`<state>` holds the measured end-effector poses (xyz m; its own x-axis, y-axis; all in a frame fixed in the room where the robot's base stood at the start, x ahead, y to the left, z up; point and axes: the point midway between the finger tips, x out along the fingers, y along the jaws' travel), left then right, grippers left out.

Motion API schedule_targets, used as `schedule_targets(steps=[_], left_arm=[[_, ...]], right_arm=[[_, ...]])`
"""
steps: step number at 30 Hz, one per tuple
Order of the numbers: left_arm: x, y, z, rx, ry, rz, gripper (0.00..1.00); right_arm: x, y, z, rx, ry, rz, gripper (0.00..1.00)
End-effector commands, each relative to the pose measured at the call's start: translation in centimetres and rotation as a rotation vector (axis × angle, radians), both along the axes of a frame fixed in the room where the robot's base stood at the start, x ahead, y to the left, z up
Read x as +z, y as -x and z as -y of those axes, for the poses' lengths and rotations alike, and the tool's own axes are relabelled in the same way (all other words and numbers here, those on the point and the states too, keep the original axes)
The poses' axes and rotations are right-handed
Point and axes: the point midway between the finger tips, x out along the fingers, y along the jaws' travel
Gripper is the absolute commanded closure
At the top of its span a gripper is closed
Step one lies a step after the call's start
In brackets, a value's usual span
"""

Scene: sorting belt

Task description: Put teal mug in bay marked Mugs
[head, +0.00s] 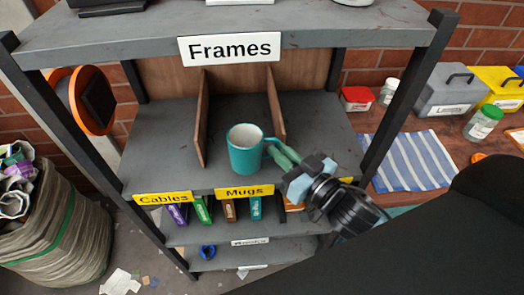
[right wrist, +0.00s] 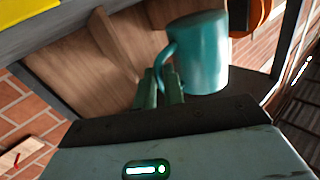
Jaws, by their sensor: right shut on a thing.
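The teal mug (head: 246,154) is upright at the front of the middle bay, above the yellow Mugs label (head: 244,192). It is between the left wooden divider (head: 203,120) and the right divider (head: 275,105). My right gripper (head: 279,154) comes in from the right and is shut on the mug's handle. In the right wrist view the fingers (right wrist: 160,88) close on the handle of the mug (right wrist: 203,52). I cannot tell whether the mug's base touches the shelf. My left gripper is not in view.
The Cables label (head: 163,198) marks the bay to the left, which looks empty. The Frames shelf (head: 150,35) overhangs above. Lower shelves hold several coloured boxes (head: 202,209). A bench with a striped cloth (head: 408,160) and boxes stands at right; a full sack (head: 50,225) is at left.

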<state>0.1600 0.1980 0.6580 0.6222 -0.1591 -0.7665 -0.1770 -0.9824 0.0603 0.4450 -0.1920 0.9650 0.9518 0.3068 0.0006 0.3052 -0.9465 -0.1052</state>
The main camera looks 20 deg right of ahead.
Motion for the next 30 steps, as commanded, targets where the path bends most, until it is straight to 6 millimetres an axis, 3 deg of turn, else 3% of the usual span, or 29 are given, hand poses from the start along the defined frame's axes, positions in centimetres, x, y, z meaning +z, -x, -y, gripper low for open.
schedule_targets(steps=[3, 9, 18, 24, 30], left_arm=[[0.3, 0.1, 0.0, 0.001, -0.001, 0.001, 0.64], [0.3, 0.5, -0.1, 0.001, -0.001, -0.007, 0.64], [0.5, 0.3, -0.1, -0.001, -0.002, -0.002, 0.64], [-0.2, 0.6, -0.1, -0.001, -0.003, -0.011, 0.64], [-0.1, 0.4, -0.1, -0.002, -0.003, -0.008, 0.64]], right_arm=[[0.2, -2.1, -1.2, 0.000, -0.004, 0.008, 1.00], [-0.2, -3.8, -2.3, 0.000, -0.002, 0.005, 1.00], [-0.3, -4.9, -3.0, 0.001, -0.003, 0.005, 1.00], [-3.6, -4.7, -2.9, 0.000, -0.002, -0.001, 1.00], [-3.9, -4.7, -2.9, 0.001, -0.001, 0.004, 1.00]])
